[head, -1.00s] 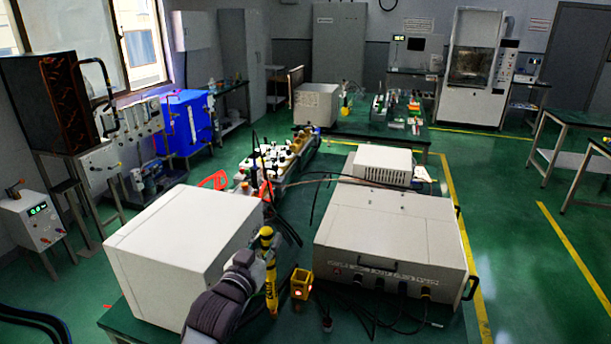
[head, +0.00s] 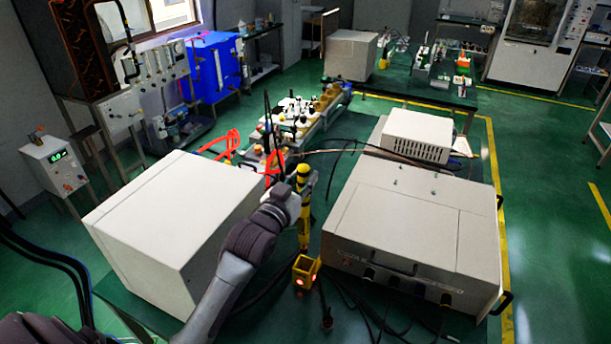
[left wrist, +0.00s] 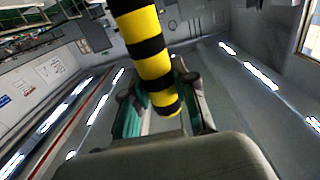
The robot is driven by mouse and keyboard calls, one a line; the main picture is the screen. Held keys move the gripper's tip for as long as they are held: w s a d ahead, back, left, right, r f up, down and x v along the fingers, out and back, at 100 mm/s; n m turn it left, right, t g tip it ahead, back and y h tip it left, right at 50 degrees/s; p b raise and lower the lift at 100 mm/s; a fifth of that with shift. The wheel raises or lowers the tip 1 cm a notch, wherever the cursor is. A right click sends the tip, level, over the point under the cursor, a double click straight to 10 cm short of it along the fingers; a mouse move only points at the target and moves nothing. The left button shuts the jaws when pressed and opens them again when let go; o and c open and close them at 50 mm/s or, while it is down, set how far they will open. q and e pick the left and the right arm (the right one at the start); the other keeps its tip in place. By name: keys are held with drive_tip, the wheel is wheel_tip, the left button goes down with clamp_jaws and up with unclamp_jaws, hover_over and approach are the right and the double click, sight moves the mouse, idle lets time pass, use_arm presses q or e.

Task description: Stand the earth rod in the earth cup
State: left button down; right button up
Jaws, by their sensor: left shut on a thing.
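The earth rod (head: 303,218), yellow with black bands, stands nearly upright in the head view. My left gripper (head: 298,198) is shut on its upper part. In the left wrist view the banded rod (left wrist: 150,55) runs between the fingers of my left gripper (left wrist: 160,108). The earth cup (head: 305,268) is a small yellow square holder with glowing reddish spots, on the bench between the two big white boxes. In the picture the rod's lower end is just above the cup's back edge; whether it is apart from the cup in depth I cannot tell. My right gripper is out of view.
A large white box (head: 175,225) stands left of the rod, and a wide white unit (head: 415,235) with a front handle stands right. Dark cables (head: 365,320) lie around the cup. Red-handled items (head: 272,165) and several bottles sit behind the rod.

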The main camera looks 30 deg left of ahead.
sight(301, 224)
use_arm(q)
drive_tip(key=shift+r, duration=0.1)
drive_tip(key=shift+w, duration=0.15)
drive_tip(key=shift+w+f, duration=0.15)
drive_tip(key=shift+f, duration=0.8)
drive_tip(key=shift+f+b, duration=3.3)
drive_tip(key=shift+f, duration=2.05)
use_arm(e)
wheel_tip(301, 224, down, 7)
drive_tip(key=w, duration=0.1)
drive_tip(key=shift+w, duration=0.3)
use_arm(q)
drive_tip(key=shift+f+b, duration=0.4)
drive_tip(key=shift+f, duration=0.1)
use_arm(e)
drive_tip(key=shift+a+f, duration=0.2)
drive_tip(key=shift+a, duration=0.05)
